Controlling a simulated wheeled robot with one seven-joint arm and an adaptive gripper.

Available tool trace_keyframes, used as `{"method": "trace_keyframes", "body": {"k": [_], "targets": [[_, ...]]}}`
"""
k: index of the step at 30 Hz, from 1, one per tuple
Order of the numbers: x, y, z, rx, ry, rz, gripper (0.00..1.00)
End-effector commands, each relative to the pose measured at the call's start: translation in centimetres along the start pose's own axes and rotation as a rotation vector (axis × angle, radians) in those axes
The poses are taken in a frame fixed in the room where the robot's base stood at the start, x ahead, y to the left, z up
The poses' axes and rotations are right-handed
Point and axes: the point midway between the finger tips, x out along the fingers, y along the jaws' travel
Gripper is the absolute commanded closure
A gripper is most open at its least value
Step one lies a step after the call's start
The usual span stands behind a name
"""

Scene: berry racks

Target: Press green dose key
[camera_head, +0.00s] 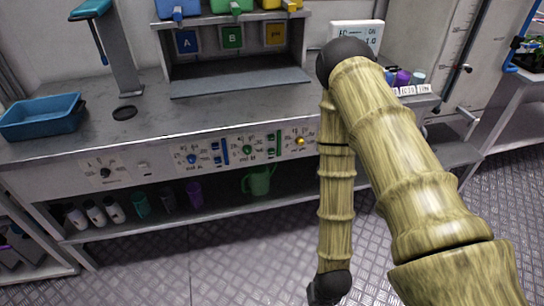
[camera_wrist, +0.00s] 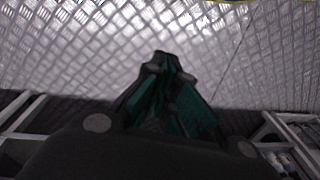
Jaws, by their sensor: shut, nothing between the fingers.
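The control panel (camera_head: 130,176) runs along the front edge of the bench in the head view. It has a round green key (camera_head: 247,152) in its middle part, with a green bar (camera_head: 278,144) to its right. Which of these is the dose key is too small to read. My gripper (camera_wrist: 165,58) is shut and empty in the wrist view, over the metal floor, with no key near its fingertips. In the head view my arm hangs down in front of the bench, right of the green key, and my fingers do not show there.
Blue controls (camera_head: 191,158) and a yellow knob (camera_head: 300,141) flank the green ones. A green watering can (camera_head: 259,180) and several bottles stand on the lower shelf. A blue tray (camera_head: 42,117) sits on the bench at left. The textured floor (camera_head: 230,262) in front is clear.

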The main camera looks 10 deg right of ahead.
Motion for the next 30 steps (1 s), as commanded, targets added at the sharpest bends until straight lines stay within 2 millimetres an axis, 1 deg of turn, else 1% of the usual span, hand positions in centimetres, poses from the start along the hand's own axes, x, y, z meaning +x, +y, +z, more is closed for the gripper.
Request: {"method": "trace_keyframes", "body": {"k": [1,5,6,11,12,14,18,23,27,30], "targets": [[1.1,-0.7,-2.0,0.039,0.029,-0.021,1.0],[1.7,-2.3,-6.5,0.133,0.089,-0.072,1.0],[1.8,-2.8,-8.0,0.161,0.107,-0.089,1.0],[1.6,-4.5,-13.7,0.271,0.176,-0.161,1.0],[1.4,-4.9,-15.1,0.297,0.193,-0.18,1.0],[1.0,-5.5,-17.3,0.336,0.217,-0.21,1.0],[-0.3,-6.6,-22.3,0.426,0.273,-0.282,1.0],[-2.6,-7.7,-27.7,0.525,0.333,-0.372,1.0],[-5.2,-8.2,-32.2,0.607,0.381,-0.455,1.0],[-7.2,-8.4,-35.0,0.657,0.41,-0.512,1.0]]}}
